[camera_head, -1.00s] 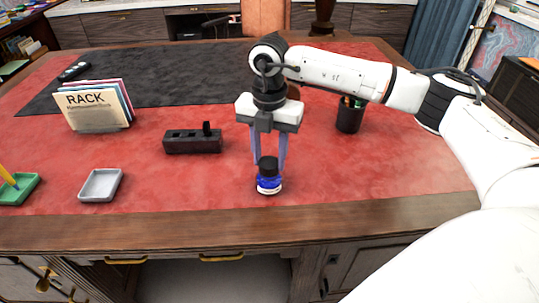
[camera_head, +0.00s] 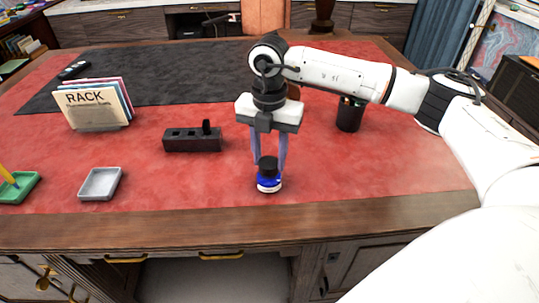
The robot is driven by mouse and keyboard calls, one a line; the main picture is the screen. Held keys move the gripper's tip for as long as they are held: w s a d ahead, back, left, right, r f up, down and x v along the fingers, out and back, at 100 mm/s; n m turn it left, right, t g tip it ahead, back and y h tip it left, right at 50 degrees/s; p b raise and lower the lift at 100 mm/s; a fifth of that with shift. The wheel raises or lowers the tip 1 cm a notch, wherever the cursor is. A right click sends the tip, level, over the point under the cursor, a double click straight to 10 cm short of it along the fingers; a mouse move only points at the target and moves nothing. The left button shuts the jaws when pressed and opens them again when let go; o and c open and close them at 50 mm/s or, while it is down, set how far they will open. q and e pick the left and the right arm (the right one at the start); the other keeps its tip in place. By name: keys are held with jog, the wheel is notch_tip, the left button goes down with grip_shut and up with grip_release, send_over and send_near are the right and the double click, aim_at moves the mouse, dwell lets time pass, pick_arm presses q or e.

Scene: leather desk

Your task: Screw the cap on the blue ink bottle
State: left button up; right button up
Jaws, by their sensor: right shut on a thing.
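The blue ink bottle (camera_head: 269,183) stands upright on the red leather near the front edge of the desk. Its black cap (camera_head: 268,165) sits at the top of the bottle, in line with it. Whether the threads are engaged cannot be seen. My right gripper (camera_head: 269,160) points straight down over the bottle, its two fingers on either side of the cap and shut on it. My left gripper is out of view.
A dark block with slots (camera_head: 192,140) lies to the left of the bottle. A grey tray (camera_head: 100,184), a green tray (camera_head: 28,188) and a rack of folders (camera_head: 95,106) are further left. A black pen cup (camera_head: 349,117) stands right. Red leather around the bottle is clear.

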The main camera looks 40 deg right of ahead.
aim_at(270, 161)
jog(key=shift+f, duration=0.15)
jog(key=o, duration=1.1)
notch_tip(270, 161, up, 10)
jog(key=shift+r, duration=0.2)
